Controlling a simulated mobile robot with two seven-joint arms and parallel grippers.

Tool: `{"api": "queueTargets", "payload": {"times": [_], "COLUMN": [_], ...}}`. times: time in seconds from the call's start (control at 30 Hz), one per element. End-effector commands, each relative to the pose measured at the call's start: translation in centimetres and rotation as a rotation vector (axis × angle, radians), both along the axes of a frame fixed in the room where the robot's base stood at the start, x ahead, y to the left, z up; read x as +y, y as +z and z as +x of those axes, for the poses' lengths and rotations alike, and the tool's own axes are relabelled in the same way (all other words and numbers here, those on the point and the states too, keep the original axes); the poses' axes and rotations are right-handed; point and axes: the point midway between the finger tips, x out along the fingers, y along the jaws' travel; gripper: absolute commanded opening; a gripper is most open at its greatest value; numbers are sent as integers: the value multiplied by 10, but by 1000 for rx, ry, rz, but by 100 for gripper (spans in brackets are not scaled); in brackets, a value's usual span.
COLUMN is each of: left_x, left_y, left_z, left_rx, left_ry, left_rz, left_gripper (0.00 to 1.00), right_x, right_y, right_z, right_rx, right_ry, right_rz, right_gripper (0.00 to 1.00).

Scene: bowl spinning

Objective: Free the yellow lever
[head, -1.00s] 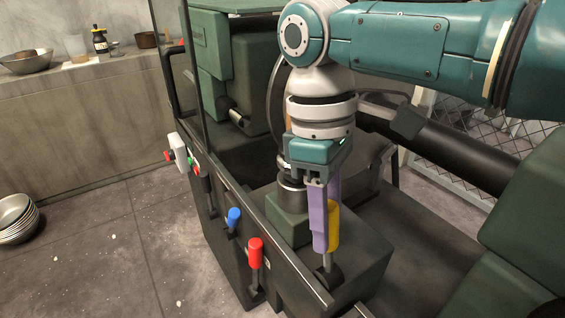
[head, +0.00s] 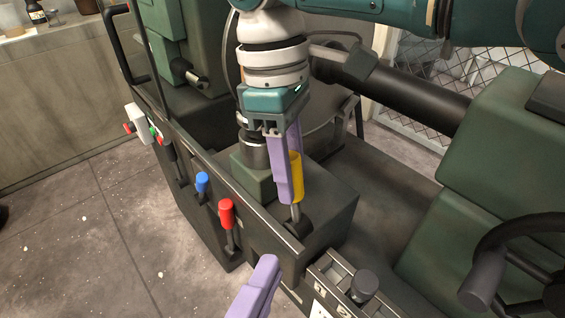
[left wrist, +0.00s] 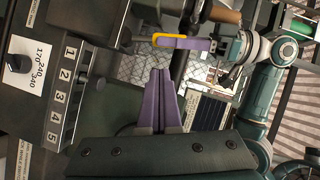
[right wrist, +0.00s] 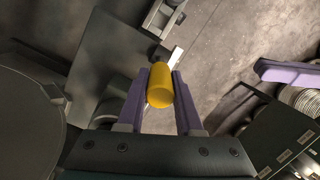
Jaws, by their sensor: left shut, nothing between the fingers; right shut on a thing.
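The yellow lever (head: 297,180) has a yellow cylindrical handle on a grey rod, rising from a dark box on the machine. My right gripper (head: 290,182) points down and is shut on its handle. In the right wrist view the yellow handle (right wrist: 160,84) sits between the two purple fingers. The left wrist view also shows the yellow handle (left wrist: 172,37) against a purple finger. My left gripper (head: 268,262) is shut and empty, low in the head view, nearer than the lever and apart from it. Its closed fingers show in the left wrist view (left wrist: 160,72).
A red lever (head: 226,212) and a blue lever (head: 202,182) stand along the machine's left edge. A numbered slotted panel with a dark knob (head: 364,285) lies at the lower right. A steering wheel (head: 510,275) is beyond it. Open floor lies to the left.

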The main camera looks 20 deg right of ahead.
Motion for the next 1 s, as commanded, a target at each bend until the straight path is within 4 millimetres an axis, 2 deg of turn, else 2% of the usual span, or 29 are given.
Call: {"api": "queueTargets", "payload": {"times": [0.17, 0.33, 0.8, 1.0], "left_x": [-19, -30, -96, -82], "left_y": [7, 9, 3, -3], "left_z": [-17, -14, 48, 72], "left_rx": [-159, -197, -193, -194], "left_ry": [-99, -117, -116, -117], "left_rz": [18, 18, 17, 22], "left_gripper": [0, 0, 0, 0], "right_x": [-1, -1, -1, -1], "right_y": [-2, -2, -3, -3], "right_z": [0, 0, 0, 0], "right_rx": [-1, -2, -2, -2], "right_ry": [-2, -2, -2, -3], "right_rz": [0, 0, 0, -2], "right_gripper": [0, 0, 0, 0]}}
